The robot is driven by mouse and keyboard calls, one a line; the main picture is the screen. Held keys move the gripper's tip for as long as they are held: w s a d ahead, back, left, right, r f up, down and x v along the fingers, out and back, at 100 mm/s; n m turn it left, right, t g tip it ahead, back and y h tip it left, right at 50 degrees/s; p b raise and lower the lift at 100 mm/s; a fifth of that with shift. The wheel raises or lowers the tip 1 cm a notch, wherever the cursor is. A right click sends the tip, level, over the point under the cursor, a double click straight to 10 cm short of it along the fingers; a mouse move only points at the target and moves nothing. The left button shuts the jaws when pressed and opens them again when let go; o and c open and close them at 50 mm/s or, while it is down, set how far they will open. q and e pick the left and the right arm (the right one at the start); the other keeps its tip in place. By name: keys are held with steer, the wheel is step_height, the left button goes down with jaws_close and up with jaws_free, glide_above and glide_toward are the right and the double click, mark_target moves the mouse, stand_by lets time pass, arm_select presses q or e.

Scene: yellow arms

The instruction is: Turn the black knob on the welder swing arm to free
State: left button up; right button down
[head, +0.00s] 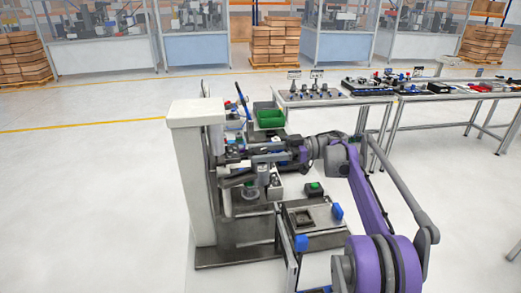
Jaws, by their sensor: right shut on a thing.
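The welder (195,165) stands left of centre as a tall pale column on a dark base plate, with its swing arm and fittings on the right side. My right arm, purple and grey, comes in from the lower right and reaches left to the welder. My right gripper (238,161) is at the swing arm, close to the column, and is shut on a small part there, which looks to be the black knob. The knob itself is hidden by the jaws and too small to make out, so its setting cannot be told. My left gripper is not in view.
A fixture plate (302,216) with blue parts and a green-button box (314,188) lie below my right arm. A green bin (270,118) stands behind. Workbenches (335,100) with tools line the back right. The floor at left is clear.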

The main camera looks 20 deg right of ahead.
steer(key=shift+n+g, duration=0.5)
steer(key=shift+g, duration=0.3)
steer(key=shift+c, duration=1.5)
jaws_free()
